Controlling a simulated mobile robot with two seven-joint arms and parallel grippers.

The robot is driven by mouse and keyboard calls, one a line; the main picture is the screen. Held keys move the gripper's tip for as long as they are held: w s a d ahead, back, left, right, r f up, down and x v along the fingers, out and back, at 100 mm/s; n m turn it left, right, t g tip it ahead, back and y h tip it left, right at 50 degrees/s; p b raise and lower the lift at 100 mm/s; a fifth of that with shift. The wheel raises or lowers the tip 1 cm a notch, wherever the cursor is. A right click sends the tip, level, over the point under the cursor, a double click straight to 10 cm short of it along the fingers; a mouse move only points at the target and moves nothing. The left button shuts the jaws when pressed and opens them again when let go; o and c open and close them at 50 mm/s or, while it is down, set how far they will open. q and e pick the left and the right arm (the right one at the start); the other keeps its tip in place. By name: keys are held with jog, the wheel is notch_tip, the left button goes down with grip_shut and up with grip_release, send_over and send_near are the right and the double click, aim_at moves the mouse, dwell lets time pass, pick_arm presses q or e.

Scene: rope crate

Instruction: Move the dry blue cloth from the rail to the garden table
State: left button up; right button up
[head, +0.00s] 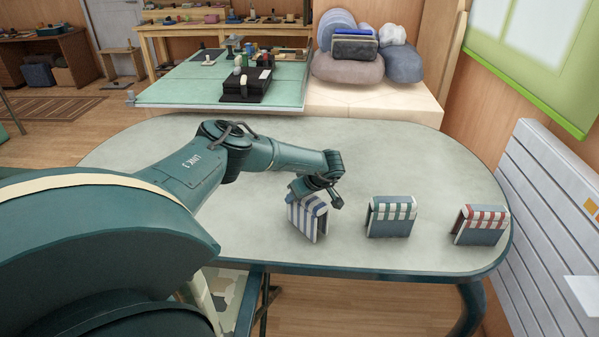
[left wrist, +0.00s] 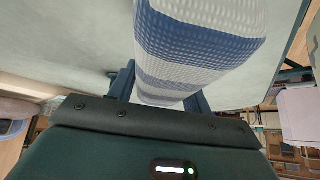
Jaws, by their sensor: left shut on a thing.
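The folded blue-and-white striped cloth (head: 307,216) is at the middle of the oval garden table (head: 190,130), slightly tilted. My left gripper (head: 322,192) is at its top edge and shut on it. In the left wrist view the cloth (left wrist: 195,45) fills the space between the fingers (left wrist: 160,92). I cannot tell whether the cloth's lower edge touches the table. No rail is clearly visible. My right gripper is not in view.
A green-and-white striped folded piece (head: 391,216) and a red-and-white one (head: 480,224) stand to the right on the table. The table's left and back areas are clear. A white slatted panel (head: 550,210) stands beyond the right edge. A green-topped table (head: 180,90) stands behind.

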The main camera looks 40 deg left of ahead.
pick_arm(q)
jog(key=shift+f, duration=0.35)
jog(key=o, duration=1.4)
jog(key=shift+o, duration=0.2)
jog(key=v, duration=1.3)
